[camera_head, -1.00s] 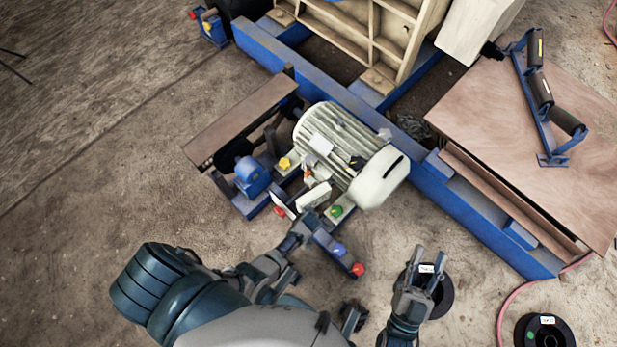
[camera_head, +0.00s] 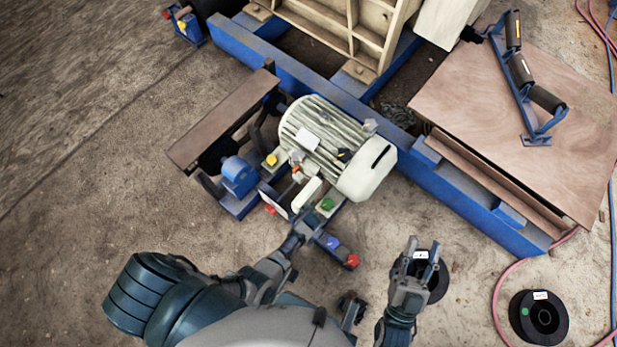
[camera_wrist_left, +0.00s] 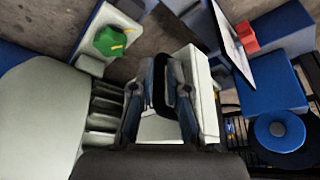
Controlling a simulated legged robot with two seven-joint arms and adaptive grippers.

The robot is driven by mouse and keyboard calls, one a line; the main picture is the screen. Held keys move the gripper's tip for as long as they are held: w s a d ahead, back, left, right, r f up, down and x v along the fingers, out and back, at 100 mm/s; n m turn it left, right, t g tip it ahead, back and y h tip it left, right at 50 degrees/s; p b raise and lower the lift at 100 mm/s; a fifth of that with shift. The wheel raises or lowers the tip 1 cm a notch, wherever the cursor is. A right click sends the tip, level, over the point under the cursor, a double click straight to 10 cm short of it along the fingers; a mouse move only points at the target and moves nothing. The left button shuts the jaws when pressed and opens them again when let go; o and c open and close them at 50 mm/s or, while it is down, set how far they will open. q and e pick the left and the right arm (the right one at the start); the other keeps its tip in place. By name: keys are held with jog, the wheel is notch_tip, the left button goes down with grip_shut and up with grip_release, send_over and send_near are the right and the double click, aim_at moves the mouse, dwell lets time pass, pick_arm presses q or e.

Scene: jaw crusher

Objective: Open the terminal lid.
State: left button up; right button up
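The grey ribbed motor (camera_head: 325,135) has a white terminal box (camera_head: 306,194) on its near side, which also shows in the left wrist view (camera_wrist_left: 207,100). I cannot tell for sure which of its white parts is the lid. My left gripper (camera_head: 298,232) is at the near end of the box. In the left wrist view its fingers (camera_wrist_left: 161,75) are close together in front of the box, with dark pads between them; whether they pinch anything is unclear.
Green (camera_head: 327,204), blue (camera_head: 333,243), red (camera_head: 352,261) and yellow (camera_head: 271,160) knobs stand around the motor. A thin pale plate (camera_wrist_left: 232,38) stands tilted beside the box. A blue frame beam (camera_head: 455,200) runs behind. The dirt floor at left is clear.

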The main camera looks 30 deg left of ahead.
pick_arm(q)
jog(key=o, duration=0.3)
jog(key=shift+w+a+r, duration=0.15)
jog(key=shift+w+r, duration=0.15)
jog(key=shift+w, duration=0.3)
jog(key=shift+o, duration=0.2)
jog(key=shift+s+d, duration=0.1)
jog(key=shift+d, duration=0.1)
jog(key=shift+s+r, duration=0.15)
jog(key=shift+r, duration=0.1)
jog(key=v, duration=0.6)
jog(key=shift+s+d+r, duration=0.2)
jog(key=shift+s+r, duration=0.05)
jog(key=shift+s, duration=0.1)
